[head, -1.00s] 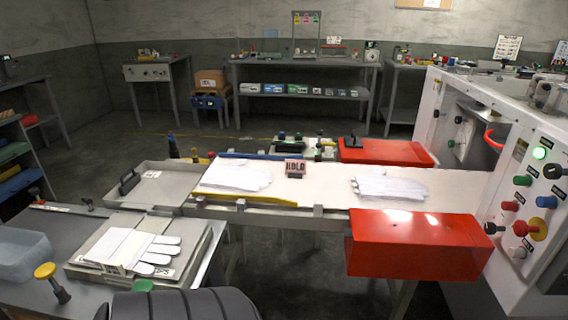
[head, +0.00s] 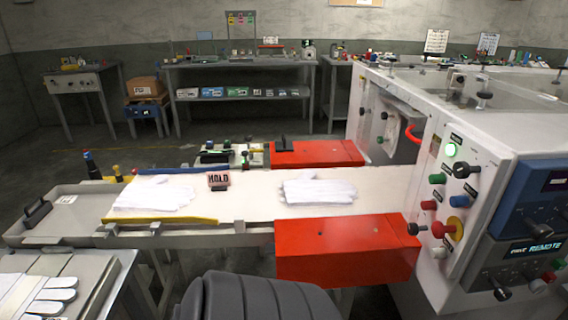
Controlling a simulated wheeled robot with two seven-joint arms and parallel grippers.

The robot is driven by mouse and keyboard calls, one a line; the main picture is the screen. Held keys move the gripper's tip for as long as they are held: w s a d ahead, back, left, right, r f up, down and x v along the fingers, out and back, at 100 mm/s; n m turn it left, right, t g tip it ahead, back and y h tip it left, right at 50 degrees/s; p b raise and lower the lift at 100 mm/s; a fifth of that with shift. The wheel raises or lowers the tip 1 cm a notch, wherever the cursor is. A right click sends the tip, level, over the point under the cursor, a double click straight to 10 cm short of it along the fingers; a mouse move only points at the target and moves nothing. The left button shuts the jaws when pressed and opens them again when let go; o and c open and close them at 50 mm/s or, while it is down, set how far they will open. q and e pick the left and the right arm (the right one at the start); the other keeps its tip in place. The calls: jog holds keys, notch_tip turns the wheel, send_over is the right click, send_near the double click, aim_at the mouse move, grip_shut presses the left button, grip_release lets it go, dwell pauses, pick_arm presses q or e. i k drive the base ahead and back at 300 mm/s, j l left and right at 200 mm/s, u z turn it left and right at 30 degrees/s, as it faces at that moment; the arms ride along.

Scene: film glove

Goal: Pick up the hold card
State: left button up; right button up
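The hold card (head: 218,181) is a small upright sign with a dark top and a pale pinkish lower part. It stands on the white conveyor bed (head: 240,208), between two white gloves. One glove (head: 154,194) lies to its left and another glove (head: 318,191) lies to its right. A dark, ribbed rounded shape at the bottom middle looks like part of my own arm. Neither gripper's fingers show in the head view.
Red guards (head: 345,248) and (head: 316,153) flank the bed near the machine (head: 480,190), whose panel carries several knobs. A yellow rail (head: 165,220) edges the bed's near side. A grey table with a glove (head: 50,295) is at lower left.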

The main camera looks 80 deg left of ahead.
aim_at(219, 180)
jog(key=j+z, duration=0.15)
jog(key=z, duration=0.6)
jog(key=j+z, duration=0.15)
jog(key=z, duration=0.6)
jog(key=j+z, duration=0.2)
jog(key=z, duration=0.6)
jog(key=k+j+z, duration=0.1)
jog(key=z, duration=0.65)
jog(key=k+z, duration=0.1)
jog(key=z, duration=0.65)
jog(key=k+z, duration=0.1)
jog(key=z, duration=0.65)
jog(key=k+z, duration=0.1)
jog(key=z, duration=0.65)
jog(key=k+l+z, duration=0.1)
jog(key=z, duration=0.7)
jog(key=l+z, duration=0.25)
jog(key=z, duration=0.25)
jog(key=l+z, duration=0.25)
jog(key=z, duration=0.2)
